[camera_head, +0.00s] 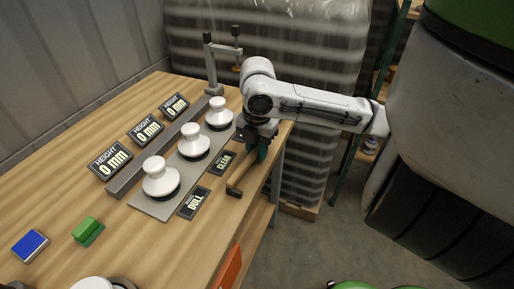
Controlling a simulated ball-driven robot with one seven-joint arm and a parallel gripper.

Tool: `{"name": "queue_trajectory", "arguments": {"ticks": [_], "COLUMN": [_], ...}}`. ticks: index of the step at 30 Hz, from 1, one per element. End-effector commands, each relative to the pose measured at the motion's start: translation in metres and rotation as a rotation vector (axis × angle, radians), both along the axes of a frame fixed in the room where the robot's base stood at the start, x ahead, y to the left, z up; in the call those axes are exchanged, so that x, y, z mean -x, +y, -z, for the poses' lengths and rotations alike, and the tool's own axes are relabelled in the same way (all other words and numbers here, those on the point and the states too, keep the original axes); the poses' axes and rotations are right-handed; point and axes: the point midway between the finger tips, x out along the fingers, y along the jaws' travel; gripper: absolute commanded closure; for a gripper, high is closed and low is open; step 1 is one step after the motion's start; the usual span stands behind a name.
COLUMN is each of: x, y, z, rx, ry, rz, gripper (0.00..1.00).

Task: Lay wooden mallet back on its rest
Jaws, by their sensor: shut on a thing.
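My gripper (260,148) is at the right edge of the wooden bench, with its jaws pointing down. It is shut on the wooden mallet (245,174), whose brown shaft slants down-left from the jaws. A dark piece shows at the shaft's near end, beside the bench's right edge. The part of the mallet inside the jaws is hidden by my gripper and wrist. I cannot tell whether the mallet touches the bench. I cannot make out a separate mallet rest; it may be hidden behind my gripper or under the mallet.
White insulators (160,178) stand on a grey plate (150,208) left of my gripper. Signs reading CLEAR (223,163) and DULL (193,203) lie beside it. Height displays (146,131) stand behind a grey rail. A grey stand (211,70) rises at the back. Green (88,231) and blue (30,245) blocks lie front left.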

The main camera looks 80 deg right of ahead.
Motion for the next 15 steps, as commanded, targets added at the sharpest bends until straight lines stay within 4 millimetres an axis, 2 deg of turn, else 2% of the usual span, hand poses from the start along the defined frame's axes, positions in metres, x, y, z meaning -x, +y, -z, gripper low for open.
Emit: {"name": "queue_trajectory", "arguments": {"ticks": [11, 12, 15], "x": [0.0, 0.0, 0.0001], "y": [-0.0003, -0.0003, -0.0002], "z": [0.0048, 0.0048, 0.0048], "rx": [0.0, 0.0, 0.0], "ry": [0.0, 0.0, 0.0], "rz": [0.0, 0.0, 0.0], "gripper": [1.0, 0.73, 0.63]}}
